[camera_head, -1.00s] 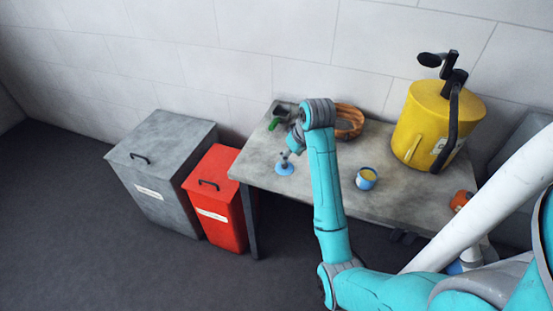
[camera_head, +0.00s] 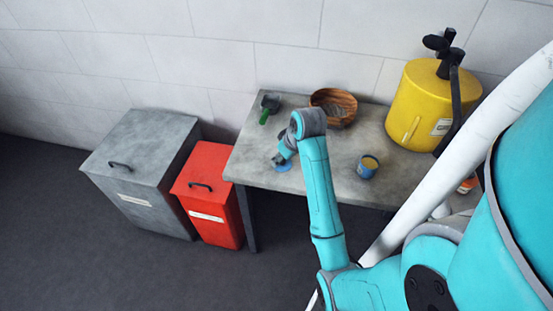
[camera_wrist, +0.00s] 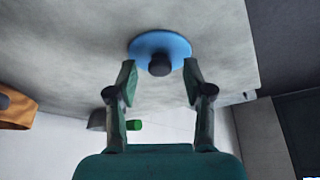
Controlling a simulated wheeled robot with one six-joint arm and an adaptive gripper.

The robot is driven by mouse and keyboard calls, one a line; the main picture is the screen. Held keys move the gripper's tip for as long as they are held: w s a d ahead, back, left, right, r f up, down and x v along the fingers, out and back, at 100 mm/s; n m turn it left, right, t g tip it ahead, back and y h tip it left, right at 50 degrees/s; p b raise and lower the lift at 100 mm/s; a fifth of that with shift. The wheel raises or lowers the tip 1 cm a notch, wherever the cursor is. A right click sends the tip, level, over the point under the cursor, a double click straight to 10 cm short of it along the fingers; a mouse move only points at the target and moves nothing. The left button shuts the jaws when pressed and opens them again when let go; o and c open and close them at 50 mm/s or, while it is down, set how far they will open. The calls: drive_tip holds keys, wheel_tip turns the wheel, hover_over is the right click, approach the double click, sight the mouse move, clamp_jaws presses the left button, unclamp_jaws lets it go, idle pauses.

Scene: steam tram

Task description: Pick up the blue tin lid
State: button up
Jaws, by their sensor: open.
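The blue tin lid (camera_head: 284,168) lies flat on the grey table, near its left front edge. In the wrist view the lid (camera_wrist: 145,44) is a round blue disc with a dark knob in its middle. My gripper (camera_wrist: 159,72) is open and empty, one finger to each side of the knob's line, with the fingertips close to the lid's near rim. In the head view my gripper (camera_head: 279,158) is just over the lid and hides part of it. Whether the fingertips touch the lid cannot be told.
The table (camera_head: 250,155) also bears a blue tin (camera_head: 367,169) with yellow contents, a wooden bowl (camera_head: 345,97), a green-handled tool (camera_head: 266,110) and a big yellow canister (camera_head: 410,110). A red bin (camera_head: 213,185) and a grey bin (camera_head: 140,160) stand left of the table.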

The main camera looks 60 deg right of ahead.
clamp_jaws()
drive_tip(key=shift+r, duration=0.1)
